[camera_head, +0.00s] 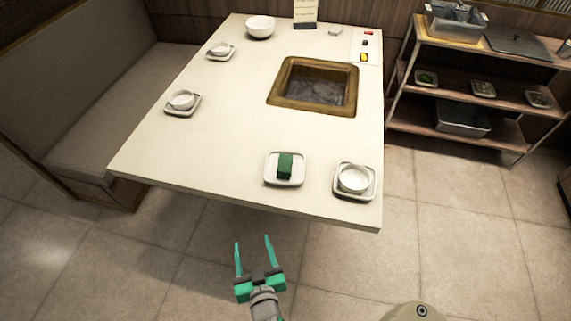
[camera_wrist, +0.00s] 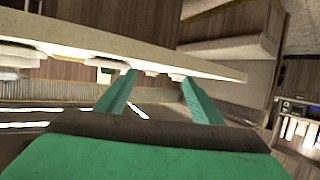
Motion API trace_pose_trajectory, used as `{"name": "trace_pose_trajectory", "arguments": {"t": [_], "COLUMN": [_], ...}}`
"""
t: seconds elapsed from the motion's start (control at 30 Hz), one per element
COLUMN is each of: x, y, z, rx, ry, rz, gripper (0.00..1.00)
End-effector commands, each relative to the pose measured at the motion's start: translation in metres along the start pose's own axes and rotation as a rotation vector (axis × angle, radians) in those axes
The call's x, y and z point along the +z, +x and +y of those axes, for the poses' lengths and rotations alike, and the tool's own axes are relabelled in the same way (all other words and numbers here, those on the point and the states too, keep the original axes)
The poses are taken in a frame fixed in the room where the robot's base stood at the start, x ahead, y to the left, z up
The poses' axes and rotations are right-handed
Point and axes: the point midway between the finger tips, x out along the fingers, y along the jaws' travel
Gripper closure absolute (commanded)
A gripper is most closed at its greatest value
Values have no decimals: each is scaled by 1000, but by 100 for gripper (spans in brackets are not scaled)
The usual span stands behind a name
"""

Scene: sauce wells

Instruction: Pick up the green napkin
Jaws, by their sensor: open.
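The green napkin (camera_head: 285,166) is a small folded block on a square white plate (camera_head: 271,179) near the front edge of the white table (camera_head: 215,140). My gripper (camera_head: 254,239) is open and empty in the head view, in front of the table and apart from it. The napkin lies beyond the gripper and slightly to its right. In the wrist view my gripper (camera_wrist: 158,82) shows two teal fingers spread apart, with the table's edge (camera_wrist: 150,50) ahead. I cannot make out the napkin in the wrist view.
A white bowl on a plate (camera_head: 355,180) stands right of the napkin. A recessed well with a brown frame (camera_head: 284,104) lies farther back. More bowls stand along the left side by a bench (camera_head: 90,110). A shelf rack (camera_head: 470,75) stands at right. The table between napkin and left bowls is clear.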

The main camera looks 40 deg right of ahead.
Motion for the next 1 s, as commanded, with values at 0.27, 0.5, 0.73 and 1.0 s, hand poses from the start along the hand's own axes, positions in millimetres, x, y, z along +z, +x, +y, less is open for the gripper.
{"name": "trace_pose_trajectory", "arguments": {"t": [0.27, 0.5, 0.73, 1.0], "x": [-54, -93, -103, -100], "y": [85, 119, 134, 169], "z": [62, 113, 133, 147], "rx": [195, 327, 369, 370], "ry": [73, 132, 153, 154], "rz": [-24, -41, -48, -49], "gripper": [39, 39, 39, 39]}}
